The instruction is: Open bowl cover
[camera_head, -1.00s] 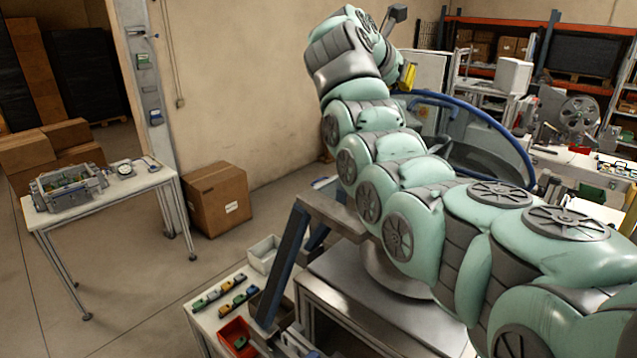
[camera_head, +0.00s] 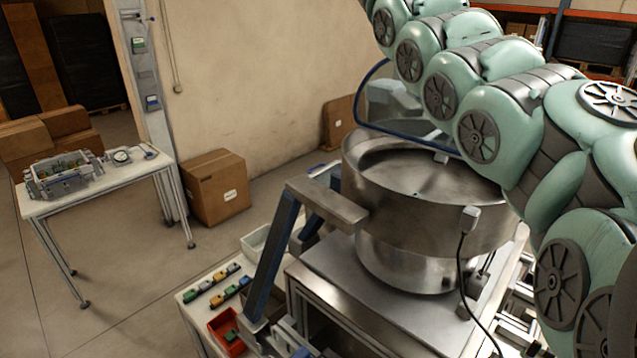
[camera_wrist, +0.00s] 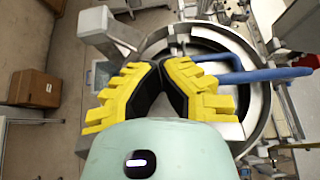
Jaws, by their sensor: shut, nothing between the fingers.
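The metal bowl (camera_head: 420,215) stands on its stand in the head view, its open top showing a steel interior. The cover's blue rim (camera_head: 376,70) rises behind the bowl, with its clear panel (camera_head: 395,105) tilted up; my arm hides its right part. In the wrist view, the bowl's round rim (camera_wrist: 264,120) lies below my gripper. The blue rim (camera_wrist: 255,75) shows there as a bent bar to the right of the fingers. My gripper (camera_wrist: 161,68) has yellow fingers with black pads, shut and empty, beside the blue bar. The head view does not show the gripper.
A cardboard box (camera_head: 217,187) stands on the floor by the wall. A white table (camera_head: 110,185) at the left holds a parts case. A red bin (camera_head: 226,330) sits at the lower left of the bowl. The floor between is clear.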

